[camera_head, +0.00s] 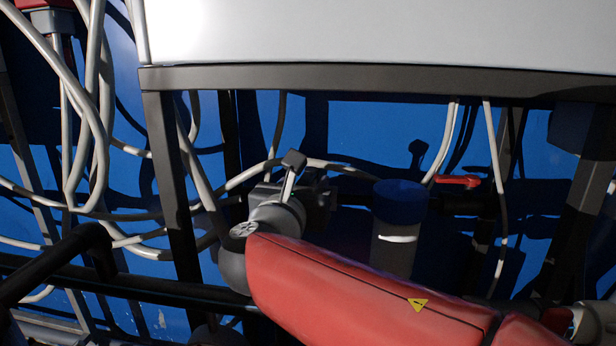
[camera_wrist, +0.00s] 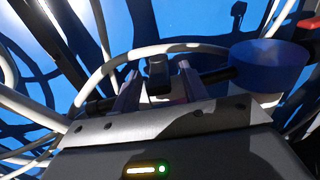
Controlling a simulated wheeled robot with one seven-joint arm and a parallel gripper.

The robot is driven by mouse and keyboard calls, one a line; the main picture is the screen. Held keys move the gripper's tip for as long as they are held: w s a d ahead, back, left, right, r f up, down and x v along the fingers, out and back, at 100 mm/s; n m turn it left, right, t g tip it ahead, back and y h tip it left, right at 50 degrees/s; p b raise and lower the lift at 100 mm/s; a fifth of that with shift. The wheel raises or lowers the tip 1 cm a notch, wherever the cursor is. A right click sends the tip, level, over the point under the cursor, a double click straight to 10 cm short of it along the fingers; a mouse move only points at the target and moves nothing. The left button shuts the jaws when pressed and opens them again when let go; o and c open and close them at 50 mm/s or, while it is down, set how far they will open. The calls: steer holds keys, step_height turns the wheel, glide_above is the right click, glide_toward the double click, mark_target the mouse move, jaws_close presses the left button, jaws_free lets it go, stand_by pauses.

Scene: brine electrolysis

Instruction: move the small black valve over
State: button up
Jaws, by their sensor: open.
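In the wrist view, a small black block-shaped piece (camera_wrist: 157,72), which looks like the valve's handle, stands between the two fingers of my gripper (camera_wrist: 159,80). The fingers are apart, one on each side of it, with visible gaps. I cannot tell how deep it sits between them. A pale pipe runs close behind. In the head view, my gripper (camera_head: 316,198) reaches in under the frame, and its dark body hides the fingertips. I cannot make out the valve clearly there.
A blue-capped cylinder (camera_head: 400,202) stands just right of my gripper, also in the wrist view (camera_wrist: 268,66). A red handle (camera_head: 458,181) lies farther right. A dark frame beam (camera_head: 340,78) crosses above. Pale hoses (camera_head: 92,125) hang at the left before a blue wall.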

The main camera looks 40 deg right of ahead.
mark_target(305, 172)
steer(key=shift+x, duration=1.5)
jaws_close()
steer(key=shift+g, duration=0.3)
steer(key=m+g+h, duration=0.2)
steer(key=g, duration=0.1)
steer(key=shift+w+a+m+p, duration=0.1)
steer(key=shift+w+m+p, duration=0.1)
steer(key=shift+m+p, duration=0.2)
steer(key=shift+w+m+g+h+p, duration=0.1)
steer(key=shift+m+g+h+p, duration=0.15)
steer(key=shift+m+g, duration=0.75)
steer(key=shift+w+m+g+h+p, duration=0.1)
steer(key=shift+m+g+h+p, duration=0.3)
steer(key=shift+g, duration=1.1)
